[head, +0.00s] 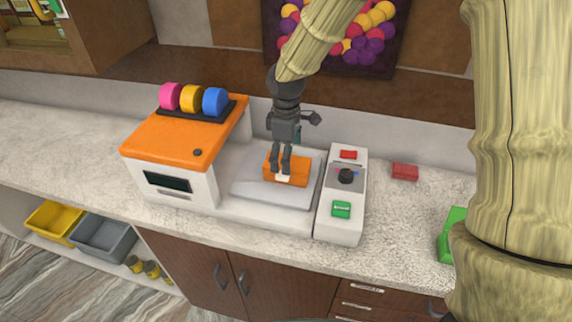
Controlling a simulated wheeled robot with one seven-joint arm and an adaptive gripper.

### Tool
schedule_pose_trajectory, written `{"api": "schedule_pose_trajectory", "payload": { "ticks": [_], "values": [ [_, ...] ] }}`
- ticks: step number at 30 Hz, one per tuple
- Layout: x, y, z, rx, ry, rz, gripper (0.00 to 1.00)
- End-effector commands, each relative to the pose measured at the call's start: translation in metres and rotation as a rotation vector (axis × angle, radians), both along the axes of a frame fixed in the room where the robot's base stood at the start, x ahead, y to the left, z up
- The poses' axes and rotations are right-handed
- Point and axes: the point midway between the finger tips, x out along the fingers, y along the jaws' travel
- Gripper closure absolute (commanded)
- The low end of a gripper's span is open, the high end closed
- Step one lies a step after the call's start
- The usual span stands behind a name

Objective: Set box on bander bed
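The bander (172,145) stands on the counter, with an orange top and a small dark display on its white front. Its bed (250,190) is a pale grey plate between the orange-topped housing and a white control panel. An orange box (297,172) with a small white patch at its front is over the middle of the bed and looks to rest on it. My gripper (283,170) points down at the box, its fingertips over the box's front and left part. I cannot tell whether the fingers are closed on the box or only touching it.
The control panel (341,225) has a red button, a black knob and a green button. Pink, yellow and blue rolls (191,98) sit on the housing. A red block (405,172) and a green object (450,235) lie to the right. Counter (60,140) at left is clear.

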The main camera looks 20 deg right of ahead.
Motion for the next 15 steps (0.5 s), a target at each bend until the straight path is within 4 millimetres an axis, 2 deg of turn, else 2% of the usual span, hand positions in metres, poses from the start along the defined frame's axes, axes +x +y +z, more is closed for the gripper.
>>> {"api": "schedule_pose_trajectory", "payload": {
  "ticks": [9, 15],
  "values": [
    [0.000, 0.000, 0.046, 0.001, -0.003, 0.000, 0.00],
    [0.000, 0.000, 0.067, 0.000, -0.001, -0.001, 0.00]
  ]
}}
